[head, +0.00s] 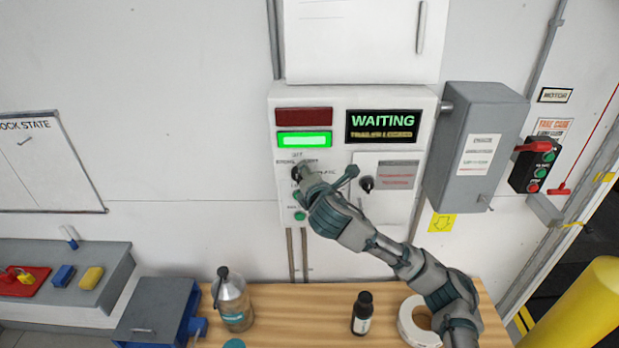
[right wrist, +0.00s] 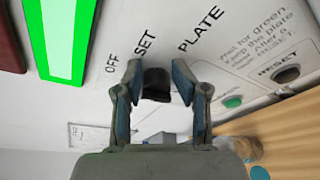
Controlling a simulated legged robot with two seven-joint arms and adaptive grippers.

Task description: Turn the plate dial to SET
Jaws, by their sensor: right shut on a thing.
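The plate dial is a small black knob (right wrist: 156,84) on the white control panel (head: 330,112), below the lit green lamp. In the right wrist view the labels OFF, SET and PLATE stand around it. My right gripper (right wrist: 157,76) has its two fingers on either side of the knob, shut on it. In the head view my right gripper (head: 301,174) reaches the panel's left part and hides most of the dial. Which label the knob points to cannot be told. My left gripper is not in view.
A second dark knob (head: 366,184) sits to the right on the panel. The display (head: 382,126) reads WAITING. A green button (right wrist: 233,102) and a dark RESET button (right wrist: 286,73) are near the dial. A wooden bench (head: 290,325) below holds bottles and a tape roll.

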